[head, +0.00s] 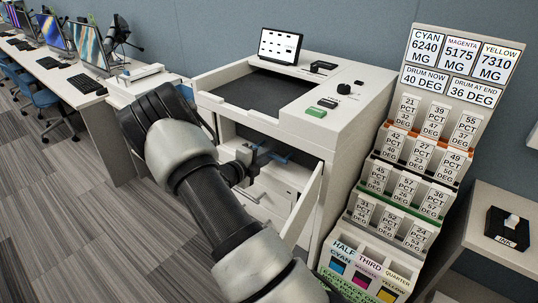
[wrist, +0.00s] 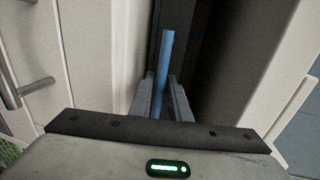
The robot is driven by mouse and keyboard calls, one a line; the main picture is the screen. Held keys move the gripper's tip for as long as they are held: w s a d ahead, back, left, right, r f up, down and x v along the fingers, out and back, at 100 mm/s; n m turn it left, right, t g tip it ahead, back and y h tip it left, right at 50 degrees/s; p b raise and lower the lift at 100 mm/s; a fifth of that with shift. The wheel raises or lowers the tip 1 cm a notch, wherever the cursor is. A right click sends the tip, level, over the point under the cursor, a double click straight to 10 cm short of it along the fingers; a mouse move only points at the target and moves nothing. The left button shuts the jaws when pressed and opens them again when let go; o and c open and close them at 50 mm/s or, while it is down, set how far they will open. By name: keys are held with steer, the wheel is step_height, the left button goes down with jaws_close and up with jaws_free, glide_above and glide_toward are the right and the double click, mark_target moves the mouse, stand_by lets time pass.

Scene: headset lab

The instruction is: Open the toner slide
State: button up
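The white printer (head: 349,127) stands in the middle of the head view, with its lower front door (head: 308,203) swung open. A blue bar (wrist: 164,78), which looks like the toner slide's handle, stands out in front of a dark opening in the wrist view. Part of a blue bar (head: 279,157) also shows inside the cabinet in the head view. My gripper (head: 262,158) reaches into the open front. In the wrist view its two fingers (wrist: 162,92) lie close on either side of the blue bar. Whether they press on it cannot be told. My arm hides part of the opening.
The open door stands close to the right of my gripper. Drawers (head: 268,200) with handles lie below it. A stepped rack of labelled cards (head: 411,182) stands to the right, and a side table (head: 508,235) holds an ink pad (head: 508,228).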

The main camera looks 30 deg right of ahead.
jaws_close()
steer(key=shift+a, duration=0.1)
steer(key=f+p+v, duration=0.3)
steer(key=v, duration=1.2)
steer(key=a+f+p+v, duration=0.1)
steer(key=p+v, duration=0.3)
steer(key=v, duration=1.2)
steer(key=shift+s+a+f, duration=0.25)
steer(key=shift+s+f, duration=0.1)
steer(key=shift+f, duration=0.5)
steer(key=shift+o, duration=2.2)
jaws_free()
steer(key=shift+a, duration=0.1)
